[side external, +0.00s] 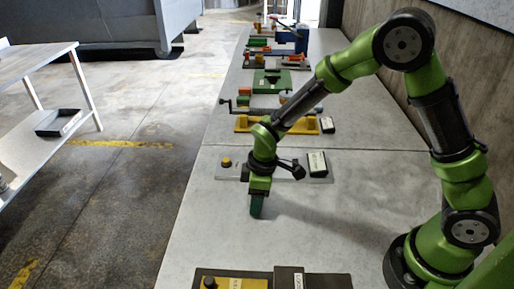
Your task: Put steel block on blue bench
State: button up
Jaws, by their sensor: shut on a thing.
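My gripper (259,190) points down over the near part of the grey table. It is shut on a small dark green block (257,207), which shows below the jaws. Whether the block touches the tabletop is hard to tell. The fingers themselves are too small to make out. I cannot pick out a steel-coloured block. A blue structure (293,40), perhaps the blue bench, stands at the far end of the table, well away from my gripper.
Behind my gripper lies a grey plate with a yellow button (226,162) and a black labelled box (317,163). A yellow fixture (277,124) and green fixture (271,82) stand farther back. A black and yellow panel (243,283) is at the front. Clear tabletop lies between.

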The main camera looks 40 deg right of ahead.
jog(key=shift+f, duration=0.15)
jog(key=o, duration=1.3)
notch_tip(320, 180, up, 12)
jog(key=s+d, duration=0.1)
jog(key=s+d+r+m+t+y, duration=0.1)
jog(key=s+d+r+m+t, duration=0.5)
jog(key=s+r+m, duration=0.6)
jog(key=s+d+m, duration=0.1)
jog(key=s+d, duration=0.1)
jog(key=s, duration=0.1)
jog(key=shift+d, duration=0.15)
jog(key=shift+r, duration=0.1)
